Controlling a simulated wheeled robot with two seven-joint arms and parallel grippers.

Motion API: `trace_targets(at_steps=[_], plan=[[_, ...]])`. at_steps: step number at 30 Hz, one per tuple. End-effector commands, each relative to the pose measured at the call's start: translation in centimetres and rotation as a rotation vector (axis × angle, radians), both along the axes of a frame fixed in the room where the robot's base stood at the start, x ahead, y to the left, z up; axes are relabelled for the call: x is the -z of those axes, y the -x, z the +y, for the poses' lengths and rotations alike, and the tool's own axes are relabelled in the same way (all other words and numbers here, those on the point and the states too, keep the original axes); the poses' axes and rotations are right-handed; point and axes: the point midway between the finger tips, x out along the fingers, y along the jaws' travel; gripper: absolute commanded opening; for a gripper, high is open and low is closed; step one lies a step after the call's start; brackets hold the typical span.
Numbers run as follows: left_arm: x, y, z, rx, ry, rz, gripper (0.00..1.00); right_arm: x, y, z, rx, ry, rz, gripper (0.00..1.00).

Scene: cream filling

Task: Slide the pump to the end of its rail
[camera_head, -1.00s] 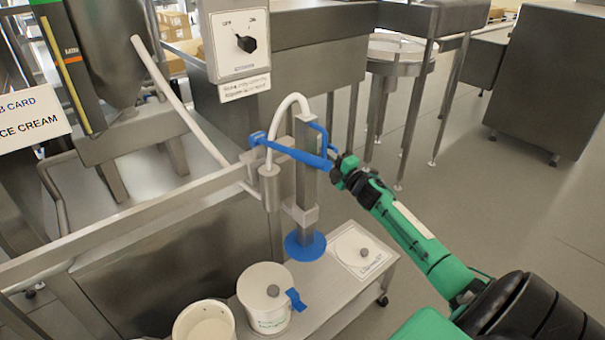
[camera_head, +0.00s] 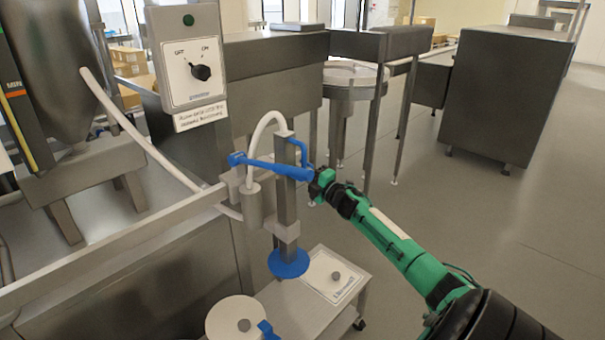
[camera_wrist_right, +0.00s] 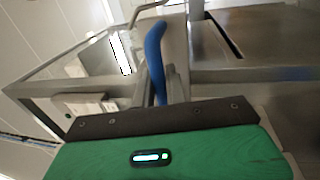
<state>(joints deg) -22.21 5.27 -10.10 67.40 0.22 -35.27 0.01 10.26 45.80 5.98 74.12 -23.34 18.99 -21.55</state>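The pump (camera_head: 286,216) is a grey upright column with a white hose (camera_head: 262,128), a blue disc (camera_head: 288,263) at its foot and blue handles (camera_head: 275,168). It hangs on the grey rail (camera_head: 130,238), near the rail's right end. My right gripper (camera_head: 318,180) is at the right end of the long blue handle. In the right wrist view the blue handle (camera_wrist_right: 155,58) runs up from between the fingers, whose tips are partly hidden. It appears closed around the handle. My left gripper is not in view.
A control box with a dial (camera_head: 190,62) stands behind the rail. Open floor (camera_head: 480,220) lies to the right.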

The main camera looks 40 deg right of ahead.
Motion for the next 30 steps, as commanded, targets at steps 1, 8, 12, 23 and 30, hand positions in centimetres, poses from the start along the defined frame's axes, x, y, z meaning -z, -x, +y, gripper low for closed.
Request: trace_targets(at_steps=[1,8,12,23,30], plan=[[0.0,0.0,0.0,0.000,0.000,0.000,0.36,-0.2,0.0,-0.4,0.008,0.000,-0.001,0.21],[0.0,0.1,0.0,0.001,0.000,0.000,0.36,-0.2,0.0,-0.3,0.006,0.001,-0.001,0.31],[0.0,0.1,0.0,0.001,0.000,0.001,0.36,-0.1,0.1,-0.2,0.005,0.000,-0.001,0.31],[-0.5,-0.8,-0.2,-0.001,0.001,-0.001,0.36,0.7,3.3,-0.3,0.004,0.000,0.001,0.31],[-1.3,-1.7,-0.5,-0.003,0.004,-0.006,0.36,1.4,6.5,-0.5,0.005,0.000,0.002,0.31]])
